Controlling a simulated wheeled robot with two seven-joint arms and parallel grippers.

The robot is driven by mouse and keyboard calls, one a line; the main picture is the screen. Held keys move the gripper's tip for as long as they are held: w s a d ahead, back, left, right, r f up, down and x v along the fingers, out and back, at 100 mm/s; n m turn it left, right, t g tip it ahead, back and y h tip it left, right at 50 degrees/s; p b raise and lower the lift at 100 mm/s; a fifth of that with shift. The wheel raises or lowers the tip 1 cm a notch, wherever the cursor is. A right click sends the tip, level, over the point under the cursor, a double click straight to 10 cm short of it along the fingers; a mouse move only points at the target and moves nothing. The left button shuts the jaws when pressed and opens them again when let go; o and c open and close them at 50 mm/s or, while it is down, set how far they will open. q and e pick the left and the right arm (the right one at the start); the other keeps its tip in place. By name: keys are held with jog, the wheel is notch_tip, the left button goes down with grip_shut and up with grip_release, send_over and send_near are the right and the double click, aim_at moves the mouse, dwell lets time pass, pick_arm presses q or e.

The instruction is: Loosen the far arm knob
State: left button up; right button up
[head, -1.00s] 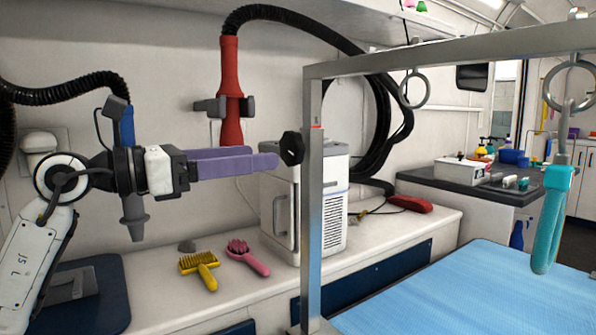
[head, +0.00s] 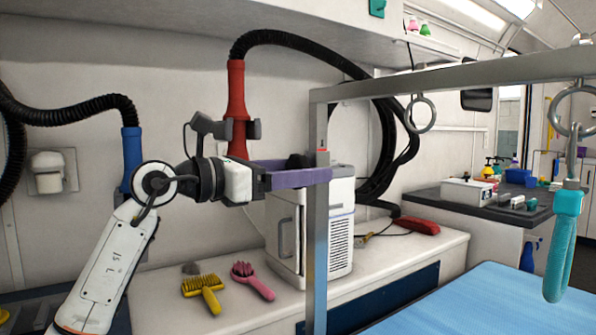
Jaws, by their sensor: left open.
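The black arm knob (head: 297,160) sits on the left side of the grey metal post (head: 318,240) of the grooming arm. A red mark shows on the post close to it. My left gripper (head: 316,172) has two purple fingers, which are open and reach in from the left at knob height. The near finger passes in front of the post and hides the lower part of the knob; the far finger shows partly behind. The knob appears to lie between the fingers; I cannot tell whether either touches it. My right gripper is out of view.
The horizontal bar (head: 450,78) runs right from the post, with hanging rings and a teal loop (head: 564,245). A white box unit (head: 345,230) stands behind the post. A yellow brush (head: 203,292) and a pink brush (head: 252,281) lie on the counter. The blue table (head: 480,300) is bare.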

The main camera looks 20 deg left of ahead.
pick_arm(q)
jog(key=c, duration=1.1)
jog(key=shift+o, duration=0.2)
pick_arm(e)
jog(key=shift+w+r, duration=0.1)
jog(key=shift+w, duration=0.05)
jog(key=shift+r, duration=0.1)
